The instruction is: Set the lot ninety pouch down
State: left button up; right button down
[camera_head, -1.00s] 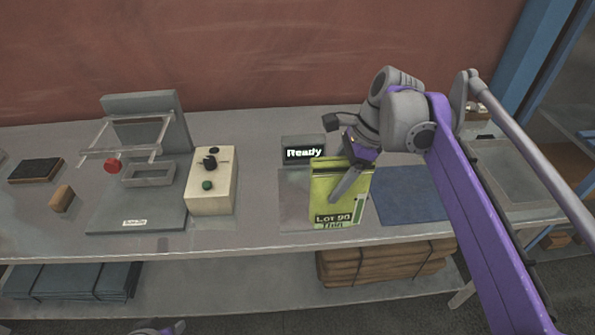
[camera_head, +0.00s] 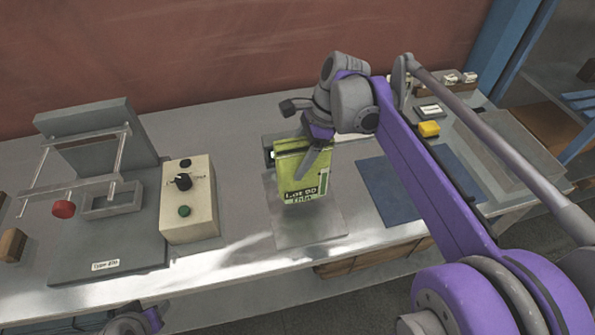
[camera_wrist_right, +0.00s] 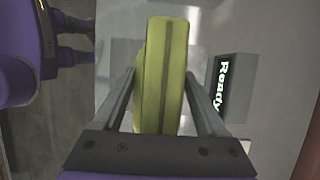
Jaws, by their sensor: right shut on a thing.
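The lime-green lot ninety pouch (camera_head: 300,186), printed "Lot 90", is upright over the grey square plate (camera_head: 312,232). My right gripper (camera_head: 308,165) is shut on it from above; in the right wrist view the pouch (camera_wrist_right: 165,75) sits between both fingers. I cannot tell whether its bottom edge touches the plate. The display (camera_wrist_right: 226,88) stands close beside the pouch and reads "Ready"; in the head view it is mostly hidden behind the pouch. Part of my left gripper (camera_head: 138,321) shows at the bottom edge, its jaws unclear.
A cream control box (camera_head: 188,212) with a black knob and green button stands left of the plate. Further left is a grey frame stand (camera_head: 105,245) with a red knob. A blue mat (camera_head: 388,190) lies clear to the right. A yellow block (camera_head: 429,129) is beyond it.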

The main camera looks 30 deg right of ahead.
jog(key=shift+w+f, duration=0.15)
jog(key=shift+f, duration=1.95)
jog(key=shift+f, duration=0.1)
grip_release()
